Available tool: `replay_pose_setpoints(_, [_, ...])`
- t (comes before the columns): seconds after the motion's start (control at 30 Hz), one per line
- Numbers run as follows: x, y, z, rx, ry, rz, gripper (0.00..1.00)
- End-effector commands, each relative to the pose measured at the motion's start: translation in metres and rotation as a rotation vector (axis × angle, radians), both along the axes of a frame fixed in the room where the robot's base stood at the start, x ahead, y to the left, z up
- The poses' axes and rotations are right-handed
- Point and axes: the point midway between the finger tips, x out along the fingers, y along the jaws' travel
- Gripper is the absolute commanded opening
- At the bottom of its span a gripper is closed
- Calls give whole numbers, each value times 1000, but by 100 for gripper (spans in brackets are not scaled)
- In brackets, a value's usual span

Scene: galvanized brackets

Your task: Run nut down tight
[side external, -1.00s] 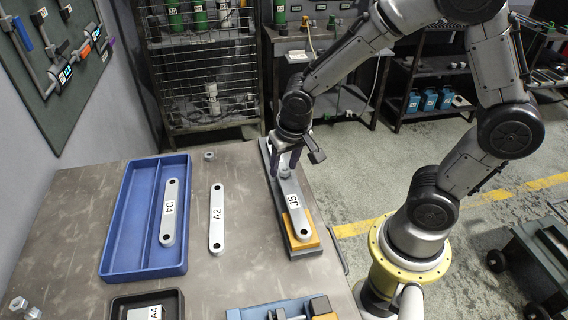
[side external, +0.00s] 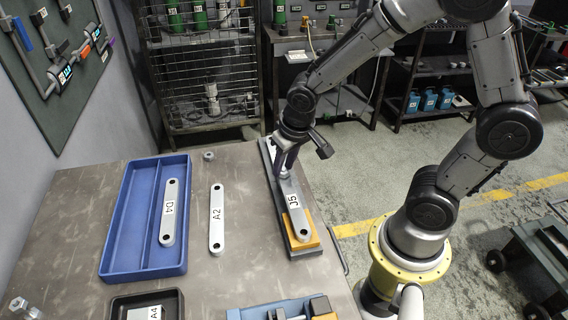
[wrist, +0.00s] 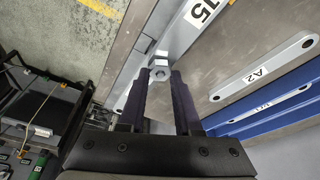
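The J5 bracket (side external: 293,205) lies on a long grey fixture (side external: 304,247) with an orange block (side external: 313,240) under its near end. My gripper (side external: 283,172) points down over the bracket's far end. In the wrist view, a hex nut (wrist: 160,70) sits between the fingertips of my gripper (wrist: 160,78), which appear to touch it on both sides. The nut is at the bracket's far end; the fingers largely hide it in the side view. The thread under it and any gap below it cannot be made out.
A loose nut (side external: 209,156) lies at the table's far edge. Bracket A2 (side external: 217,220) lies on the table, and bracket D4 (side external: 169,212) lies in a blue tray (side external: 115,240). A dark bin (side external: 118,305) and a blue fixture (side external: 236,314) are at the near edge.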

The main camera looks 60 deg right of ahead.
Motion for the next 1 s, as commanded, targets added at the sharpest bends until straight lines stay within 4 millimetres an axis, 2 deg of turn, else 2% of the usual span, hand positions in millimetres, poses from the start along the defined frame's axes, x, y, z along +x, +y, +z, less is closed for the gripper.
replay_pose_setpoints(0.53, [0,2,-1,4,1,-30,0])
replay_pose_setpoints(1.0, [0,2,-2,2,3,-435,0])
